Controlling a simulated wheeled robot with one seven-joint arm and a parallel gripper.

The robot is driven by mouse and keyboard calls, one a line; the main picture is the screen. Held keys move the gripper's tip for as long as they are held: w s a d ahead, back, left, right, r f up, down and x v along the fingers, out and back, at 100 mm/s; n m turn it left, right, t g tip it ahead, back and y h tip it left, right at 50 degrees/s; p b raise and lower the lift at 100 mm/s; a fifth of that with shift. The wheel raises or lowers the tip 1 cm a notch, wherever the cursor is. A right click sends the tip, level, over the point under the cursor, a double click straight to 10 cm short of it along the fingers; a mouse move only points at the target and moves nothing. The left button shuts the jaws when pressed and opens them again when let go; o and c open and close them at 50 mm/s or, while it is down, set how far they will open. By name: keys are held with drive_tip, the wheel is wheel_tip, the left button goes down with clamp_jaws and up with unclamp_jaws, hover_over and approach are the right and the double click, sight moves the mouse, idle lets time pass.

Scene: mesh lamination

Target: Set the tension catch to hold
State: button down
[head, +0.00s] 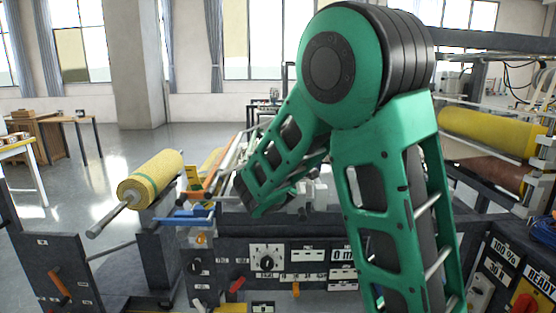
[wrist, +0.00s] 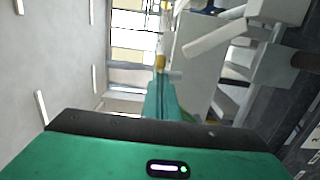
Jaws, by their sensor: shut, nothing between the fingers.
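I cannot tell for certain which part is the tension catch, as the small labels are unreadable. Candidates in the head view are an orange lever (head: 207,186) and a blue lever (head: 184,217) at the panel's upper left, and a red lever (head: 237,284) and an orange handle (head: 295,289) on the panel face. My gripper (wrist: 163,98) is shut and empty in the wrist view, beside pale grey machine parts (wrist: 215,38). In the head view my green arm reaches over the panel and hides much of the area behind it.
A yellow mesh roll (head: 151,178) on a metal shaft stands left of the panel. A dial (head: 267,258) sits on the panel face. More rollers (head: 490,133) and a READY panel (head: 530,285) are at right. Open floor lies at far left.

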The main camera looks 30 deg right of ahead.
drive_tip(key=shift+s+d+g+h, duration=0.3)
drive_tip(key=shift+d+h, duration=0.1)
drive_tip(key=shift+d, duration=0.4)
drive_tip(key=a, duration=0.5)
drive_tip(key=s+a, duration=0.2)
drive_tip(key=s, duration=0.7)
drive_tip(key=shift+s+y, duration=0.3)
drive_tip(key=shift+y, duration=0.1)
